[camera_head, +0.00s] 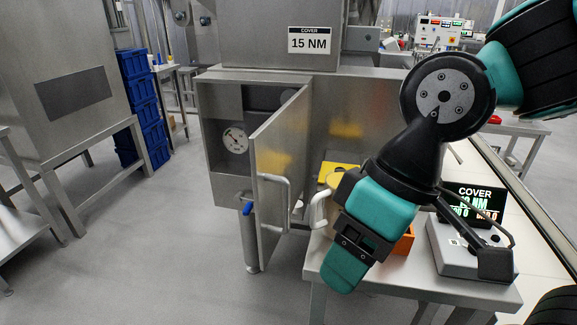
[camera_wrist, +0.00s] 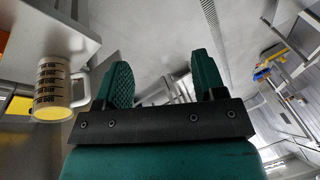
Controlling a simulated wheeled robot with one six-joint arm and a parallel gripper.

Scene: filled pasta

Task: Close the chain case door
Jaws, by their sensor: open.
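The chain case (camera_head: 222,185) is a steel box at the middle left in the head view. Its door (camera_head: 276,155) stands wide open, swung out toward me, with a pale bar handle (camera_head: 287,203) on its face. Inside the opening a round gauge (camera_head: 235,140) shows. My gripper (camera_head: 345,270) is right of the door and apart from it, in front of the steel table. In the wrist view its two teal fingers (camera_wrist: 163,80) are spread with nothing between them. I cannot make out the door in the wrist view.
A white measuring jug (camera_wrist: 50,92) with yellow contents stands close left of my gripper in the wrist view. The steel table (camera_head: 420,280) bears a scale-like device (camera_head: 465,250) and an orange block (camera_head: 404,241). Blue crates (camera_head: 142,105) stand at the left. Floor before the door is clear.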

